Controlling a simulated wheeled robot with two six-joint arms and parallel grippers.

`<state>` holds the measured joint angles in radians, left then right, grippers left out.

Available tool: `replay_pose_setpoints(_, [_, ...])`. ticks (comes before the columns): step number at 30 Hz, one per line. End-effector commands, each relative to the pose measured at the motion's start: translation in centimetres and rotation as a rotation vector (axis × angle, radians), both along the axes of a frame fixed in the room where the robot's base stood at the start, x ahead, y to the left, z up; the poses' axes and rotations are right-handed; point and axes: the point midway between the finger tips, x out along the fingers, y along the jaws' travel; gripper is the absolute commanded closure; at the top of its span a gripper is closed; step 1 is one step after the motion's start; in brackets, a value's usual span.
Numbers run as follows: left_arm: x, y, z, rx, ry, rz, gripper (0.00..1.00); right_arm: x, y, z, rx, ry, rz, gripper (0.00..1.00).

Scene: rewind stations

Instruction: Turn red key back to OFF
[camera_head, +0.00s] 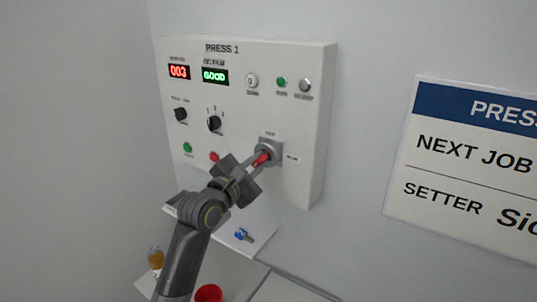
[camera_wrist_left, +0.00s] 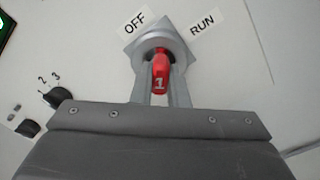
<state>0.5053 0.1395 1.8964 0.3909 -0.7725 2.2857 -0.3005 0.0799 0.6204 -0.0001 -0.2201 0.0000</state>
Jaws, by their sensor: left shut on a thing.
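The red key (camera_head: 262,159) sits in a round grey lock (camera_head: 276,151) at the lower right of the PRESS 1 panel. In the left wrist view the red key (camera_wrist_left: 160,73), marked 1, stands out from the lock (camera_wrist_left: 161,42). The OFF label (camera_wrist_left: 134,24) is up and left of the lock there, and the RUN label (camera_wrist_left: 202,24) is up and right. I cannot tell for certain which label the key is turned to. My left gripper (camera_head: 261,160) is shut on the red key, one finger on each side. My right gripper is not in view.
The white panel (camera_head: 240,120) carries dark knobs, buttons and two lit displays reading 003 and GOOD. A blue key (camera_head: 242,234) lies on the white shelf below. A red round thing (camera_head: 208,293) and an amber one (camera_head: 155,258) are lower down. A sign (camera_head: 465,165) hangs right.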

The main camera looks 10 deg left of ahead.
Motion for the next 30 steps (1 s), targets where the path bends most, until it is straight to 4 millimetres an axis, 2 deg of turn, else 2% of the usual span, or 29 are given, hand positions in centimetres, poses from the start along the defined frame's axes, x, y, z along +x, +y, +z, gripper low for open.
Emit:
replay_pose_setpoints(9, [-0.03,-0.12,-0.15,-0.280,0.105,0.000,1.00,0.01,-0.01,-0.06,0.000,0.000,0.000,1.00])
replay_pose_setpoints(18, [-0.03,-0.11,-0.14,-0.311,0.116,0.000,1.00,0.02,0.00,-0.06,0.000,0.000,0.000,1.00])
replay_pose_setpoints(19, [-0.03,-0.11,-0.14,-0.311,0.115,0.000,0.84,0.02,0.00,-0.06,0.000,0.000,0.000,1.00])
replay_pose_setpoints(24, [-0.04,-0.11,-0.08,-0.310,0.114,0.000,0.61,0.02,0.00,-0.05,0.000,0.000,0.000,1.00])
replay_pose_setpoints(30, [-0.04,-0.11,0.00,-0.309,0.111,-0.001,0.61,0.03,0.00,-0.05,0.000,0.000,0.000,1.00])
